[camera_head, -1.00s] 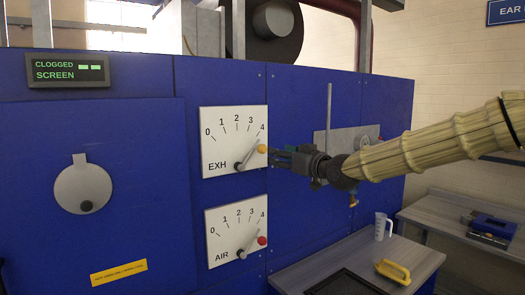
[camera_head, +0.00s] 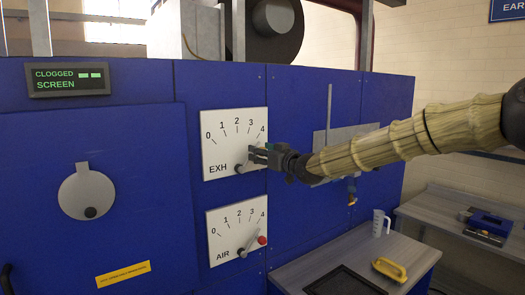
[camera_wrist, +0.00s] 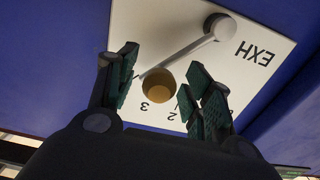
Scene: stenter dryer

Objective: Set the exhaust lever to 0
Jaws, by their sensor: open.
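The white EXH dial plate (camera_head: 222,125) is on the blue machine front, with marks 0 to 4. In the wrist view, its grey exhaust lever (camera_wrist: 192,46) runs from a round pivot to a yellow knob (camera_wrist: 158,85). The lever lies toward the 4 end of the scale. My gripper (camera_head: 255,155) is at the right part of the plate and covers the knob in the head view. In the wrist view, my gripper (camera_wrist: 162,68) is open, with one finger on each side of the knob. Contact with it cannot be told.
The AIR dial (camera_head: 237,232), with a red-knobbed lever near 4, is directly below. A display reading CLOGGED SCREEN (camera_head: 68,79) is at upper left. A bench (camera_head: 345,262) with a yellow-handled item (camera_head: 391,270) and a clear jug (camera_head: 380,223) is at lower right.

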